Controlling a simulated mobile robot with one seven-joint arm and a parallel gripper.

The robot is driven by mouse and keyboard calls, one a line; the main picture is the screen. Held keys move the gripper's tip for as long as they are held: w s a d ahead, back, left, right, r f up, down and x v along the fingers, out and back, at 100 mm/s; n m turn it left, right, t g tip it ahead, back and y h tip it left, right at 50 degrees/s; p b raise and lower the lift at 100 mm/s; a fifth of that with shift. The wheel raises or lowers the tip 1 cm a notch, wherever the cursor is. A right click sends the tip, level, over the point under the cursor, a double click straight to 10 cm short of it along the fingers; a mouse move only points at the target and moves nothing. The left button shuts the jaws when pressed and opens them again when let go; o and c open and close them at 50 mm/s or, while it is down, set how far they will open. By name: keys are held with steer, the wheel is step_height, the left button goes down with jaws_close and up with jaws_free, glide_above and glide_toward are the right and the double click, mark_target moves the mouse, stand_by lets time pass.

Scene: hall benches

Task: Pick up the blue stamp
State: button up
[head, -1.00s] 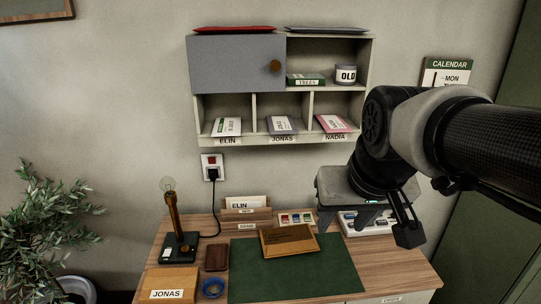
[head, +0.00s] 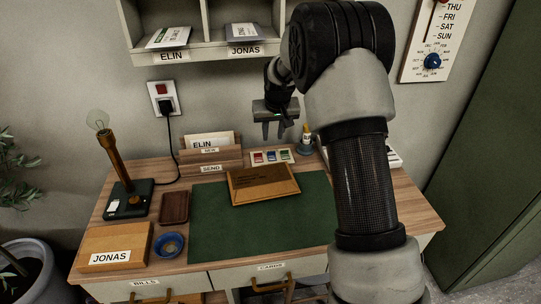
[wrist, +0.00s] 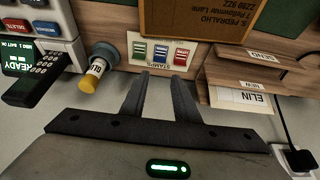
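The blue stamp (head: 271,156) lies in the middle of a pale stamp holder (head: 251,163) at the back of the desk, between a red stamp (head: 258,157) and a green stamp (head: 284,156). The wrist view also shows the blue stamp (wrist: 160,53), beyond my fingertips and nearly in line with the gap between them. My gripper (head: 273,139) points down above the back of the desk near the holder. Its two fingers are apart with nothing between them, as the wrist view (wrist: 160,80) shows. They look clear of the stamps.
A yellow-capped glue bottle (wrist: 94,75) stands beside the holder, near a keypad device (wrist: 38,78). On the other side is a wooden letter rack (head: 208,168). A brown parcel (head: 262,184) lies in front, on a green mat (head: 230,230). Shelves (head: 210,52) hang above.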

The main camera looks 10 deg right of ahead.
glide_toward(271, 155)
steer(key=shift+w+f, duration=0.25)
steer(key=shift+w, duration=0.25)
steer(key=x, duration=0.1)
steer(key=b+x, duration=0.1)
steer(key=x, duration=0.3)
steer(key=shift+s+f, duration=0.2)
jaws_close()
